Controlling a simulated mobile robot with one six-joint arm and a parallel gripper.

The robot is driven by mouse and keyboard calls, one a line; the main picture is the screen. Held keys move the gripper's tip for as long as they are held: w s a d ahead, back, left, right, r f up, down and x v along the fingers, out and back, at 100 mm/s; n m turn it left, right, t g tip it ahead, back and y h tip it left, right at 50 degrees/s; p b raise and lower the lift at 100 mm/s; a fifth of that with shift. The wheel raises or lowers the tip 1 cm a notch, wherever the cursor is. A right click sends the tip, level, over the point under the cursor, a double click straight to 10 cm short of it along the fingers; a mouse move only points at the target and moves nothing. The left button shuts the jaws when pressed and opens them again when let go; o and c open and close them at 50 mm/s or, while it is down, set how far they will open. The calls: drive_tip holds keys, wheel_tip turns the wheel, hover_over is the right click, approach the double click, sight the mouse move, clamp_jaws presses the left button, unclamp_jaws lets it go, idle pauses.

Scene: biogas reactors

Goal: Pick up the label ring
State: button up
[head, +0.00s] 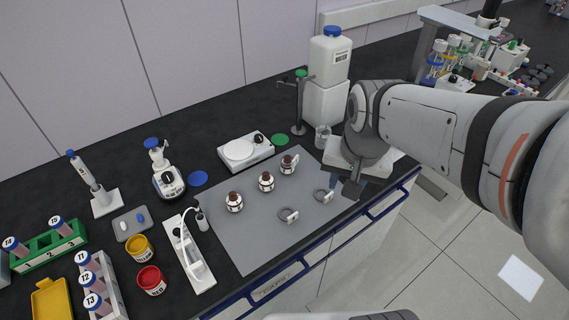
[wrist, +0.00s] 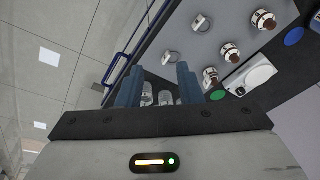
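Two grey label rings with white tags lie flat on the grey mat (head: 245,245). The left ring (head: 286,214) and the right ring (head: 322,195) are near the mat's front edge. In the wrist view the right ring (wrist: 170,57) is the nearer to my gripper and the left ring (wrist: 201,23) is farther up. My gripper (wrist: 158,85) is open, its two blue fingers well apart, with no ring between them. In the head view my gripper (head: 345,185) hangs just right of the right ring, apart from it. Two pale shapes between the fingers are unclear.
Three brown-capped bottles (head: 266,181) stand in a row behind the rings. A white balance-like device (head: 245,151), a glass beaker (head: 322,136) and a white canister (head: 329,57) stand farther back. A blue rail (head: 330,235) runs along the bench's front edge. The mat's front left is clear.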

sight(294, 214)
drive_tip(key=w+a+f+m+b, duration=0.1)
drive_tip(key=w+a+f+m, duration=0.1)
drive_tip(key=a+f, duration=0.1)
drive_tip(key=w+a+f+m+g+b, duration=0.1)
drive_tip(key=w+a+f+m+b, duration=0.1)
drive_tip(key=f, duration=0.4)
drive_tip(key=w+a+f+m+g+b, duration=0.1)
drive_tip(key=w+a+f+m+b, duration=0.1)
drive_tip(key=w+a+f+m, duration=0.1)
drive_tip(key=shift+w+a+f, duration=0.3)
drive_tip(key=shift+w+f, duration=0.05)
drive_tip(key=shift+f, duration=0.15)
drive_tip(key=shift+w+a+f, duration=0.3)
drive_tip(key=shift+w+f, duration=0.05)
drive_tip(key=shift+f, duration=0.1)
drive_tip(key=shift+a+f, duration=0.1)
drive_tip(key=shift+f, duration=0.15)
wheel_tip(294, 214, down, 8)
drive_tip(key=shift+s+r, duration=0.1)
drive_tip(key=shift+r, duration=0.15)
drive_tip(key=shift+c, duration=0.4)
clamp_jaws()
